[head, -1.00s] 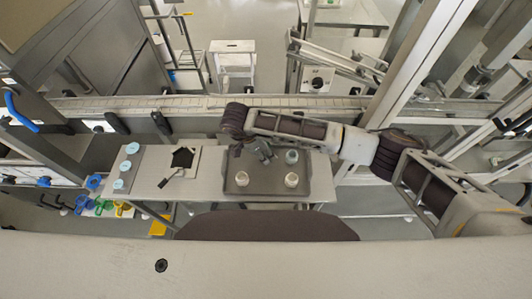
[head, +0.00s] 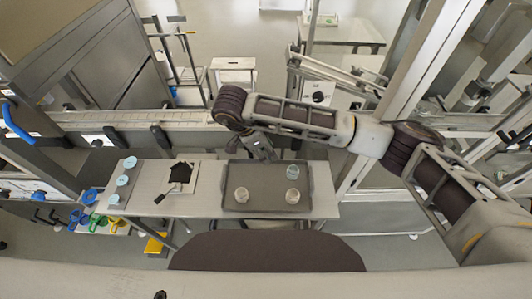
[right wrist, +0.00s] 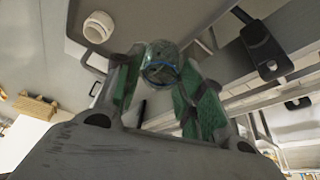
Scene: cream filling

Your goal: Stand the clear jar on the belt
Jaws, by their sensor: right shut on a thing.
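The clear jar (right wrist: 160,65) is between the green-padded fingers of my right gripper (right wrist: 158,85) in the right wrist view, and the gripper is shut on it. In the head view the right gripper (head: 262,152) hangs at the far edge of the dark tray, between the tray and the belt. The jar is too small to make out there. The belt (head: 180,117) runs across behind the table, partly hidden by my right arm. My left gripper is not in view.
The dark tray (head: 265,203) holds a bluish jar (head: 292,172) and two pale jars (head: 241,194), (head: 292,196). Blue-topped containers (head: 122,180) and a black item (head: 181,171) on a white board lie left. Dark brackets (head: 160,137) stand along the belt's near side.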

